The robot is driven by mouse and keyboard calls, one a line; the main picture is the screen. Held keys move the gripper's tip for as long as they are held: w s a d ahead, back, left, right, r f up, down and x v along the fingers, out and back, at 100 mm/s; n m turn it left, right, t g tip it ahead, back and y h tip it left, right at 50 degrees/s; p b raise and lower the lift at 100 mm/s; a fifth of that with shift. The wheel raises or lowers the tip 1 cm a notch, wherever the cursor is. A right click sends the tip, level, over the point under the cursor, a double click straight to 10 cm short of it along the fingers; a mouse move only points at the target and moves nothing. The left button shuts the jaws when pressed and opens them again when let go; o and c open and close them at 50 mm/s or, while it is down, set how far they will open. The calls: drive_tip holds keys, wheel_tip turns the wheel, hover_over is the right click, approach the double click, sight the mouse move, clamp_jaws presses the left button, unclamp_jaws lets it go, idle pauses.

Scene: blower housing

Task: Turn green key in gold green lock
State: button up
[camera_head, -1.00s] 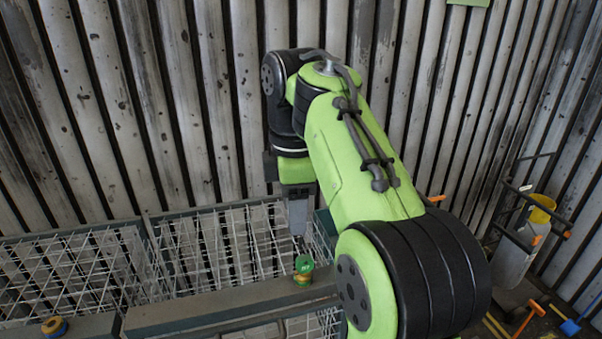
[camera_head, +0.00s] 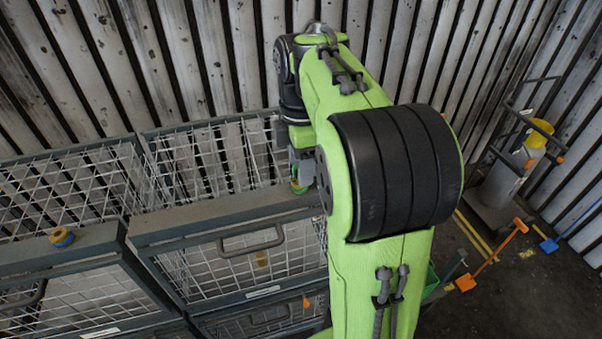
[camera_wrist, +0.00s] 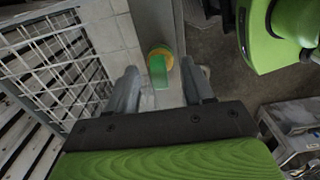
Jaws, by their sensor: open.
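The green key (camera_wrist: 158,72) stands in the gold green lock (camera_wrist: 160,54), whose gold rim shows around the key in the wrist view. The lock also shows in the head view (camera_head: 298,187), on the top rail of a wire cage, partly hidden by my arm and gripper. My gripper (camera_wrist: 160,68) is open, with one finger on each side of the key and visible gaps between. In the head view my gripper (camera_head: 303,165) is just over the lock.
Wire cages (camera_head: 215,262) fill the lower left, against a corrugated wall (camera_head: 160,60).

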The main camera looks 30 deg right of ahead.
drive_tip(key=shift+f, duration=0.85)
clamp_jaws()
drive_tip(key=shift+r, duration=0.1)
drive_tip(key=m+p, duration=0.1)
drive_tip(key=m, duration=0.2)
drive_tip(key=shift+s+r+m+p, duration=0.1)
drive_tip(key=shift+m+p, duration=0.2)
drive_tip(key=shift+m, duration=0.6)
